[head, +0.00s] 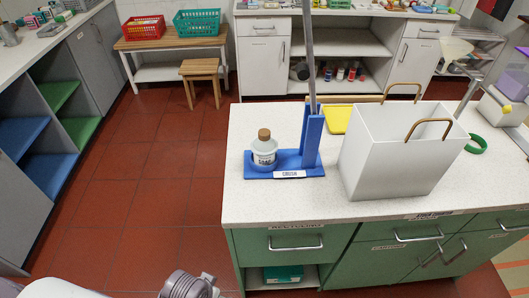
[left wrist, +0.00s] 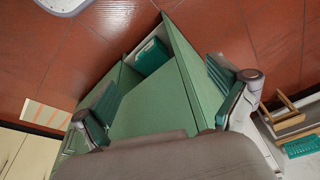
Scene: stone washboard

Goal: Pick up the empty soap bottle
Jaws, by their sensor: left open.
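The bottle does not show in that view. Part of my arm (head: 190,287) shows at the bottom of the head view, well below the bottle. My right gripper is not in view.
A grey pole (head: 309,55) rises from the blue holder, right of the bottle. A white bin (head: 385,160) with brown handles stands further right, near a yellow board (head: 338,119). The counter (head: 237,205) is clear left of and in front of the holder. Red floor lies left.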

